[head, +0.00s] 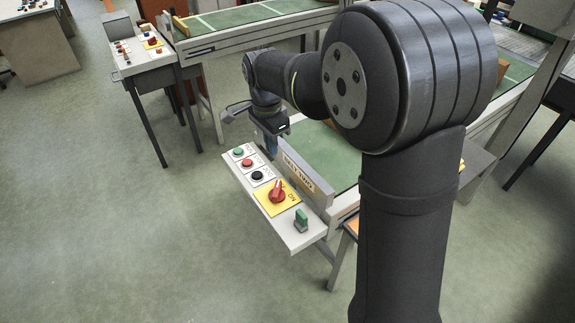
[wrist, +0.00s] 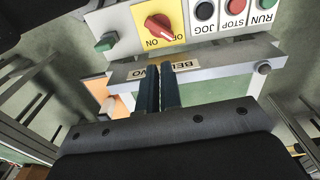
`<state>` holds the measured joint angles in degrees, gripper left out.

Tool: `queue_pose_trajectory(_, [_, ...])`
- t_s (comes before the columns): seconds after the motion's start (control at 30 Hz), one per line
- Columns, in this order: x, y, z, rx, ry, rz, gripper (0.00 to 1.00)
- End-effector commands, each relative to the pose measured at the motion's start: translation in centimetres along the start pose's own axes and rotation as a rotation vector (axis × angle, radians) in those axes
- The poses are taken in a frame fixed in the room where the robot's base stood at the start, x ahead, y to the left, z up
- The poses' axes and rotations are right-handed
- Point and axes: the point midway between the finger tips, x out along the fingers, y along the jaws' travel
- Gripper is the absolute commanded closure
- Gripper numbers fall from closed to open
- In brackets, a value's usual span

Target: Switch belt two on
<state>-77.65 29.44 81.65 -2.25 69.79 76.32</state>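The belt two control panel (head: 294,238) is a light grey plate beside the belt, with a "BELT TWO" label (head: 298,172). On it, a red rotary knob (head: 277,192) sits on a yellow plate with ON and OFF marks; it also shows in the wrist view (wrist: 158,25). My gripper (head: 270,149) points down near the panel's far end, by the belt-side edge. In the wrist view, its dark fingers (wrist: 161,70) are close together, in front of the label, with nothing visible between them. They look apart from the knob.
The panel also has a green button (head: 238,152), a red button (head: 247,162), a black button (head: 257,175) and a green block-shaped switch (head: 301,220). A raised grey rail (head: 310,184) separates panel and green belt (head: 333,150). Another panel (head: 140,50) stands behind left.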

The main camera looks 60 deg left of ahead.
Motion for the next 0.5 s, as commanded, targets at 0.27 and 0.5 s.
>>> queue_pose_trajectory(0.27, [4.8,-3.0,4.5,-0.29,0.244,0.152,1.0])
queue_pose_trajectory(0.5, [7.7,-5.6,8.3,-0.524,0.47,0.239,1.0])
